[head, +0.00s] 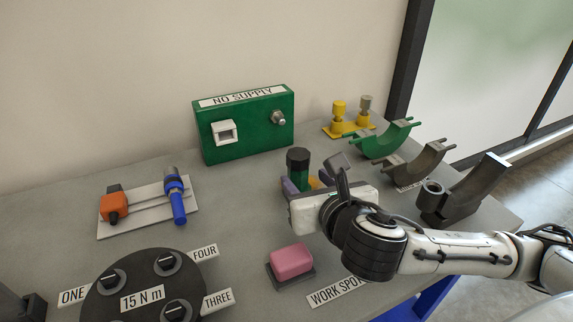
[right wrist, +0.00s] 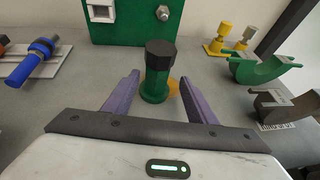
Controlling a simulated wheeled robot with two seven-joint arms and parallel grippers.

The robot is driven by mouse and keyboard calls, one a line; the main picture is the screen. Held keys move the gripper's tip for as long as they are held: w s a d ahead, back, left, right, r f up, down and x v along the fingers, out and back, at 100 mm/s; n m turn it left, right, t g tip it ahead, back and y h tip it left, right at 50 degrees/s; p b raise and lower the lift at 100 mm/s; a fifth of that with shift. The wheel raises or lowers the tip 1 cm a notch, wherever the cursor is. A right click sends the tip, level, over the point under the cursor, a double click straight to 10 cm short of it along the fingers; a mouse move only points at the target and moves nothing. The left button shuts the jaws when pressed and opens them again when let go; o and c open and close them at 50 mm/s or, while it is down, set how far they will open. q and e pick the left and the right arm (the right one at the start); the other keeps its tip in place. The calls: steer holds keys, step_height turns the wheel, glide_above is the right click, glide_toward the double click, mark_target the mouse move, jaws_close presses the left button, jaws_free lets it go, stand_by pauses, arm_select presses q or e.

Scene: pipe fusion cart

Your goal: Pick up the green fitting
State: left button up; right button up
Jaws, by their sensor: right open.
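The green fitting (head: 299,172) stands upright on the grey table, in front of the green supply box. It has a black hexagonal top and a green body. My right gripper (head: 311,180) is at the fitting, partly hiding its lower part in the head view. In the right wrist view the fitting (right wrist: 157,75) stands between and slightly beyond the two purple fingers (right wrist: 160,95), which are open with a gap on each side. My left gripper is not in view.
The green supply box (head: 249,125) stands behind. Yellow fittings (head: 347,120) and green and grey saddles (head: 383,140) are at the right. A pink block (head: 291,260) lies in front. A tool plate (head: 146,208) and a round dial board (head: 140,297) are at the left.

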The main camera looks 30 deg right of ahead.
mark_target(304, 178)
steer(key=x, duration=0.3)
steer(key=shift+f, duration=0.1)
steer(key=x, duration=0.2)
steer(key=b+x, duration=0.1)
steer(key=x, duration=0.2)
steer(key=shift+w+a+f, duration=0.15)
steer(key=shift+w, duration=0.15)
steer(key=c, duration=1.2)
steer(key=shift+c, duration=0.3)
